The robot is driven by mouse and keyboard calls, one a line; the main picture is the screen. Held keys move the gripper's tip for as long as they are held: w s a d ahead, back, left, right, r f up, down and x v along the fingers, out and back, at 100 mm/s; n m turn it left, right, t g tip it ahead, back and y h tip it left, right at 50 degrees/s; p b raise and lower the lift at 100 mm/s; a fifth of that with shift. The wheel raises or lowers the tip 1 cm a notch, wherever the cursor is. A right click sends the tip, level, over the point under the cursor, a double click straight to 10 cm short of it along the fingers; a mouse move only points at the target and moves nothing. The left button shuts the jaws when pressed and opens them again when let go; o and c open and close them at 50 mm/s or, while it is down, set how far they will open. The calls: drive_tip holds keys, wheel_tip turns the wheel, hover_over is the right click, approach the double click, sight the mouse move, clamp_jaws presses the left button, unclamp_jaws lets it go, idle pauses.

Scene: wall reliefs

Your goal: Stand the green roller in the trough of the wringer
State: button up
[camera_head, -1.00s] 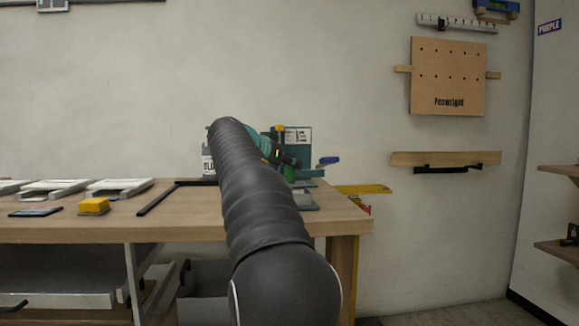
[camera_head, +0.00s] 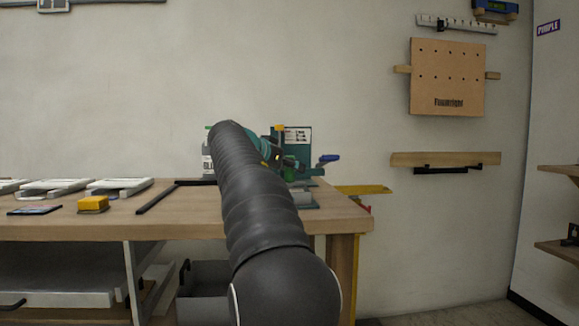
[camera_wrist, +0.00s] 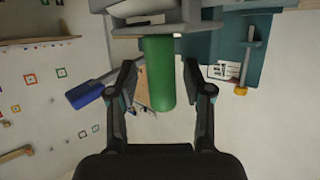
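The green roller (camera_wrist: 159,75) lies between my gripper's two fingers in the wrist view, with a gap on each side. Its top-of-picture end meets a pale grey part (camera_wrist: 155,30) of the wringer; I cannot tell how deep it sits. In the head view a bit of the green roller (camera_head: 289,161) shows upright in front of the teal wringer (camera_head: 304,138). The wringer's teal body (camera_wrist: 215,52) and blue-handled crank (camera_wrist: 88,96) also show in the wrist view. My gripper (camera_wrist: 161,70) is open; my arm mostly hides it in the head view.
The wringer stands near the right end of the wooden bench (camera_head: 110,222). A yellow block (camera_head: 93,204), a black bracket (camera_head: 160,197) and pale trays (camera_head: 118,186) lie to the left. A bottle (camera_head: 207,160) stands behind my arm. A yellow bar (camera_head: 362,189) juts out at right.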

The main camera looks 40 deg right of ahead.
drive_tip(key=shift+r, duration=0.1)
drive_tip(key=shift+r+p, duration=0.3)
drive_tip(key=v, duration=1.2)
drive_tip(key=shift+r+p, duration=0.3)
drive_tip(key=shift+r, duration=0.05)
drive_tip(key=shift+a+f, duration=0.1)
drive_tip(key=s+a+f+n+y, duration=0.4)
drive_tip(key=s+a+f, duration=0.4)
drive_tip(key=f, duration=0.5)
drive_tip(key=s+a+f+n+t+y, duration=0.1)
drive_tip(key=s+a+f+n+y, duration=0.4)
drive_tip(key=s+a+f, duration=0.4)
drive_tip(key=s+a+f+n+t+y, duration=0.1)
drive_tip(key=s+a+f+n+y, duration=0.3)
drive_tip(key=f, duration=1.2)
drive_tip(key=s+a+n, duration=0.2)
drive_tip(key=s+a, duration=0.2)
drive_tip(key=s, duration=0.2)
drive_tip(key=shift+s+a+f+y, duration=0.25)
drive_tip(key=shift+a+f+y, duration=0.05)
drive_tip(key=shift+f, duration=0.05)
